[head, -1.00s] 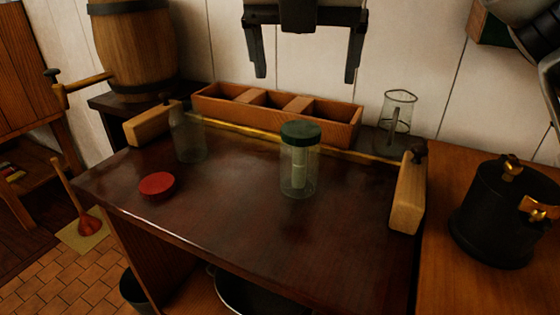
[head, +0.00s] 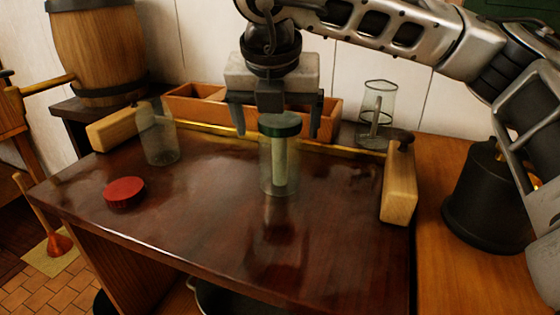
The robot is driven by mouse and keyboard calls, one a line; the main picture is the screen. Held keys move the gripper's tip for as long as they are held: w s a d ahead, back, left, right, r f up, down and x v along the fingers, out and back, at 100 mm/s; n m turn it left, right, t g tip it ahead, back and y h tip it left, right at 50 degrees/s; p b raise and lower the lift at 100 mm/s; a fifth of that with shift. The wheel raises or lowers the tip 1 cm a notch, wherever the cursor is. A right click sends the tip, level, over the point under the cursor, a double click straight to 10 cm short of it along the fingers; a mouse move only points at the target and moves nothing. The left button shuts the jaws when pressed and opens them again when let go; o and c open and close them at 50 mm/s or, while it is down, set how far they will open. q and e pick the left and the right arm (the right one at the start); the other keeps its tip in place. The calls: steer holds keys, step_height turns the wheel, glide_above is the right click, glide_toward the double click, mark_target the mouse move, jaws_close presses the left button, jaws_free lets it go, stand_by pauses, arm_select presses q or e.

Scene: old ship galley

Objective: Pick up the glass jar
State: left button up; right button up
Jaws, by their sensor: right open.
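A clear glass jar with a green lid (head: 280,175) stands upright on the dark wooden tabletop, with a pale upright strip or cylinder inside it. My right gripper (head: 277,120) is open, its fingers pointing down, one to the left and one to the right of the green lid in the picture. I cannot tell whether the fingers are around the lid or behind it; no grip on the jar shows. My left gripper is not in view.
A lidless glass vessel (head: 158,147) and a red lid (head: 124,192) are on the left of the tabletop (head: 210,210). Behind are a wooden divided box (head: 190,105) and another glass vessel (head: 377,110). A black pot (head: 480,215) stands at right. The front tabletop is clear.

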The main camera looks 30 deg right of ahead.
steer(key=x, duration=0.5)
steer(key=shift+d, duration=0.2)
steer(key=c, duration=1.2)
steer(key=shift+c, duration=0.2)
steer(key=shift+r, duration=0.15)
